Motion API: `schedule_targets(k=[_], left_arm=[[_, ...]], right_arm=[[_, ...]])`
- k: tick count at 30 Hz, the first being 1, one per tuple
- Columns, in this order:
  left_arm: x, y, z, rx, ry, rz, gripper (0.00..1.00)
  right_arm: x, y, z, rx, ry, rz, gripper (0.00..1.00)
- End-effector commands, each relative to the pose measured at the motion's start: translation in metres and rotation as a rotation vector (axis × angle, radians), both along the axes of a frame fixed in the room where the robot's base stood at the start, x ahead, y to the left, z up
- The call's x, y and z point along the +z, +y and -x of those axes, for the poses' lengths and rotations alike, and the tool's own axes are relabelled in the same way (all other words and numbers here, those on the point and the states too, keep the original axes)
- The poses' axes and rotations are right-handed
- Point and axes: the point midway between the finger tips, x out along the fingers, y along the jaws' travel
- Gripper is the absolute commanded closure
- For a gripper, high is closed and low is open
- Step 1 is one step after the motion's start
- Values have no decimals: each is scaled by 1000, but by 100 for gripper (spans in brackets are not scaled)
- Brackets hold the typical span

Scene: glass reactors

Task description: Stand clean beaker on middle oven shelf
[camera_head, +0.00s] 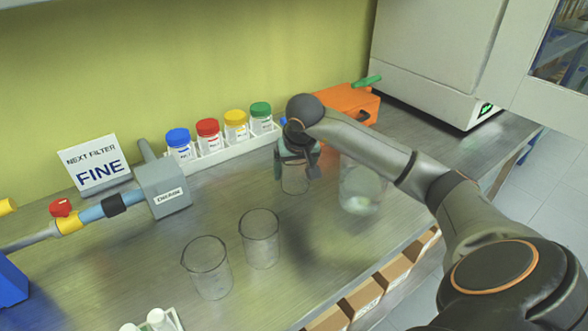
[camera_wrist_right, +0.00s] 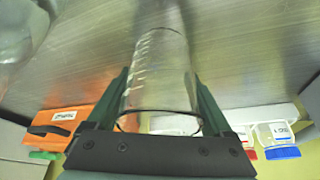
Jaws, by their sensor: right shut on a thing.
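My right gripper (camera_head: 297,165) is shut on a clear glass beaker (camera_head: 295,184), in front of the row of jars. In the right wrist view this beaker (camera_wrist_right: 160,62) sits between the two green fingers of the gripper (camera_wrist_right: 160,88), its rim near the palm. The glass looks clear and roughly upright; I cannot tell whether its base touches the bench. The white cabinet (camera_head: 435,45) at the upper right looks like the oven, with a windowed door panel (camera_head: 535,60) beside it. Its shelves are hidden. My left gripper is not in view.
Two empty beakers (camera_head: 208,270) (camera_head: 260,240) stand on the bench at front. Another glass vessel (camera_head: 361,190) with a whitish bottom stands right of my gripper. Behind are a white jar rack (camera_head: 213,158) and an orange box (camera_head: 345,103). A grey device (camera_head: 163,188) stands left.

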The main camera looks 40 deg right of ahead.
Motion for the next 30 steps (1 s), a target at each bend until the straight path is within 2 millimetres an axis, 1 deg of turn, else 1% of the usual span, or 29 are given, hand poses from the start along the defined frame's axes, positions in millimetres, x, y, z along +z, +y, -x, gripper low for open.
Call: schedule_targets(k=[5,9,10,13,20,23,26,30], left_arm=[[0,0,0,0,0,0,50],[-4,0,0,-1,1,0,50],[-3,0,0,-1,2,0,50],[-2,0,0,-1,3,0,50],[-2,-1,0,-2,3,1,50],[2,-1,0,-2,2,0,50],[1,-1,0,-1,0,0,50],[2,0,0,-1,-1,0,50]], right_arm=[[0,0,0,-1,-1,0,74],[-4,0,0,0,0,1,74],[-3,0,0,0,1,0,12],[-3,0,0,0,1,0,0],[-2,0,0,-1,1,-1,0],[3,0,0,-1,-1,-1,0],[15,2,4,-1,-4,2,0],[42,8,13,0,-5,3,0]])
